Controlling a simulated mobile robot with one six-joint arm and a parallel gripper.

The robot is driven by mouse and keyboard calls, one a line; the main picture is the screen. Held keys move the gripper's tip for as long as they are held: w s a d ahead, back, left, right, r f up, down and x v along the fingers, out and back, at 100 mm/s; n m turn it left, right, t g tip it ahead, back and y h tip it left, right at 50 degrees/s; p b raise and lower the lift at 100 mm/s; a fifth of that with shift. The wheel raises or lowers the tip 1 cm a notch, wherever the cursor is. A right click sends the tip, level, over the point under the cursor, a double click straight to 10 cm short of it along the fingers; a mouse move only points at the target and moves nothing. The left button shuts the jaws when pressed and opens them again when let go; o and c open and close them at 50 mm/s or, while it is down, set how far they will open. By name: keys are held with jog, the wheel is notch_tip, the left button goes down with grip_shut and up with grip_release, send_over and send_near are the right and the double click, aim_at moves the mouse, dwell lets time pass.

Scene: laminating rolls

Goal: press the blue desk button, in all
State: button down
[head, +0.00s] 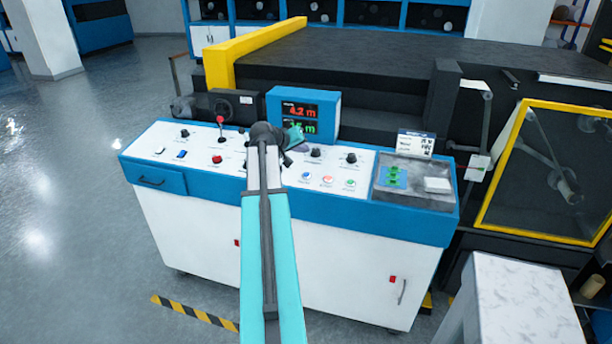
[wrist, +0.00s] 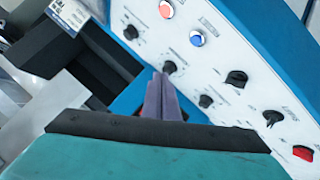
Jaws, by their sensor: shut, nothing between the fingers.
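The blue desk button (head: 306,176) is a small round button at the left end of a row of three on the sloped white control desk (head: 245,180). It also shows in the wrist view (wrist: 197,39), lit blue, up and right of my fingertips. My gripper (head: 301,147) is over the desk's back part, in front of the display box. In the wrist view my gripper (wrist: 160,77) is shut and empty, its fingers together beside a black knob (wrist: 169,67). The fingertips are apart from the blue button; whether they touch the desk I cannot tell.
An orange-red button (head: 327,181) and a green button (head: 350,183) sit right of the blue one. The blue display box (head: 332,104) stands behind. Black knobs (head: 351,159), a red lever (head: 220,121) and a tray (head: 432,186) share the desk.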

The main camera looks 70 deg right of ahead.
jog(key=shift+f, duration=0.1)
jog(key=b, duration=0.3)
send_over(306, 175)
jog(key=a, duration=0.2)
jog(key=shift+w+f, duration=0.15)
jog(key=shift+f, duration=2.85)
jog(key=shift+d+f+b, duration=0.25)
jog(key=shift+f+b, duration=0.55)
jog(key=shift+f, duration=0.45)
jog(key=shift+f, duration=0.2)
jog(key=shift+d+f+b, duration=0.1)
jog(key=shift+f+b, duration=0.1)
jog(key=shift+b, duration=0.25)
jog(key=shift+f+b, duration=0.3)
jog(key=shift+f, duration=0.1)
jog(key=shift+r, duration=0.2)
jog(key=shift+r+p, duration=0.3)
jog(key=shift+r, duration=0.35)
